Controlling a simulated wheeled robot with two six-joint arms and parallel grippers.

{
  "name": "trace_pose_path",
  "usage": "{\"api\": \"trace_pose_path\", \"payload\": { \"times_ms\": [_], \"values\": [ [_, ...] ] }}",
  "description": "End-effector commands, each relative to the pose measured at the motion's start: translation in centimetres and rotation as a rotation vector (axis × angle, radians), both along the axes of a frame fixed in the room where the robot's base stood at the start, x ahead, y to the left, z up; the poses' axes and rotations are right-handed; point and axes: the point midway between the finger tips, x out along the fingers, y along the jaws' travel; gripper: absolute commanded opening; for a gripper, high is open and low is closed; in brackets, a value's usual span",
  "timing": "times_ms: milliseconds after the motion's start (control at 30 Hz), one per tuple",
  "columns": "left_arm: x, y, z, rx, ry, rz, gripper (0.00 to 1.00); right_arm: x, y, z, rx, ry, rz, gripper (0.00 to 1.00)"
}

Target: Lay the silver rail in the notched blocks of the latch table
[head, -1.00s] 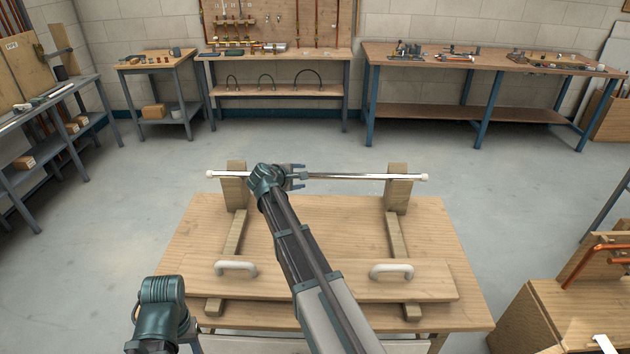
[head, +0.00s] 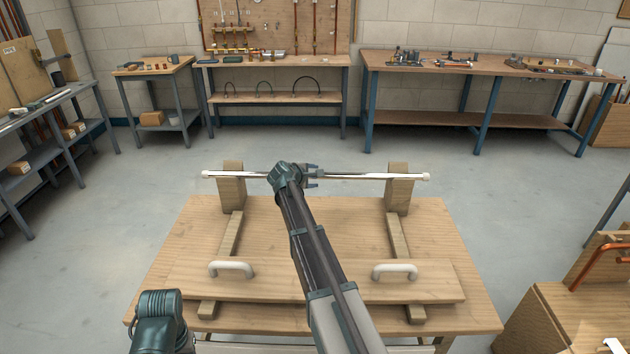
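The silver rail (head: 355,176), with white end caps, lies level across the tops of the left notched block (head: 231,190) and the right notched block (head: 398,196) at the far edge of the latch table (head: 330,225). I cannot tell how deep it sits in the notches. My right gripper (head: 312,176) is at the rail near its middle. Its fingers show apart, one on the far side and one on the near side of the rail. The wrist hides part of the rail. My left arm (head: 162,318) is low at the left, with its fingers out of view.
A wooden board with a left white handle (head: 231,269) and a right white handle (head: 394,271) lies across two wooden strips on the table. A wooden stand with a copper pipe (head: 600,262) is at the right. Open floor lies beyond the table.

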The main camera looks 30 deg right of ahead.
Motion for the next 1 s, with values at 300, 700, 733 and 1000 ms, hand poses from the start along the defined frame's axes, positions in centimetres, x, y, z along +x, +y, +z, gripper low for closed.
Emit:
{"api": "trace_pose_path", "payload": {
  "times_ms": [300,700,733,1000],
  "values": [
    [0.0,0.0,0.1,0.0,0.0,0.0,0.55,-0.06,0.04,0.11,0.0,0.0,0.0,0.37],
    [0.0,0.0,0.1,0.0,0.0,0.0,0.55,-0.08,0.06,0.1,0.0,0.0,0.0,0.0],
    [0.0,0.0,0.1,0.0,0.0,0.0,0.55,-0.08,0.06,0.1,0.0,0.0,0.0,0.0],
    [0.0,0.0,0.1,0.0,0.0,0.0,0.55,-0.09,0.06,0.09,0.0,0.0,0.0,0.0]
  ]
}}
